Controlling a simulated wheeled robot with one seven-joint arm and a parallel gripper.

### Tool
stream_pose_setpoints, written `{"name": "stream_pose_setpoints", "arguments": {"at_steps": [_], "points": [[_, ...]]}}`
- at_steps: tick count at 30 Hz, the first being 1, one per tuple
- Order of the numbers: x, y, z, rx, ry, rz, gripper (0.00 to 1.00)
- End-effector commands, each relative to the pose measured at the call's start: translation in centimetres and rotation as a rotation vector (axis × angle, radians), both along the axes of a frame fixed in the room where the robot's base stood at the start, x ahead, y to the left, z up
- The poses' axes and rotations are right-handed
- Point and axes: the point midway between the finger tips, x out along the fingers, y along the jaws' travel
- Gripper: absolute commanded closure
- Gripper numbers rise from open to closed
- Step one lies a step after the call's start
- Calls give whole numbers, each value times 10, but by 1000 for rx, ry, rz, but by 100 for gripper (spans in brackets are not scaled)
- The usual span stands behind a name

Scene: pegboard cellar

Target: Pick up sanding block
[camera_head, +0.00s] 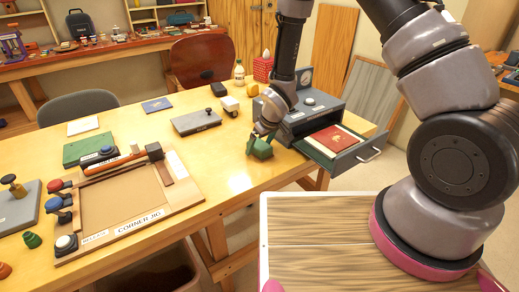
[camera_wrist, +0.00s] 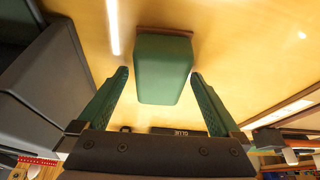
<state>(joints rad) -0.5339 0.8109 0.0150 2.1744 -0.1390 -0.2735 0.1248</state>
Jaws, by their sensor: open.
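The sanding block, a green block with a brown edge (camera_wrist: 163,72), lies on the yellow wooden table in the wrist view. In the head view the green block (camera_head: 262,151) sits near the table's right front edge, below my gripper (camera_head: 257,143). My gripper (camera_wrist: 158,75) is open in the wrist view, with one green finger on each side of the block's near part. A small gap shows at each fingertip, and nothing is held.
A grey drawer unit (camera_head: 316,106) stands close to the right, its open drawer (camera_head: 349,158) holding a red book (camera_head: 335,139). A grey plate with a knob (camera_head: 196,123) lies behind. The table between jig and block is clear.

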Motion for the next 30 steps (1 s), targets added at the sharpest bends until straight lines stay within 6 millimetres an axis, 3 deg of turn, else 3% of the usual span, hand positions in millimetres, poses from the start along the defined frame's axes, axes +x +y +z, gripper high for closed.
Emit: {"name": "stream_pose_setpoints", "arguments": {"at_steps": [14,17,21,22,30], "points": [[0,0,-3,0,0,0,0],[0,0,-3,0,0,0,31],[0,0,-3,0,0,0,84],[0,0,-3,1,-1,0,89],[0,0,-1,1,-1,0,89]]}}
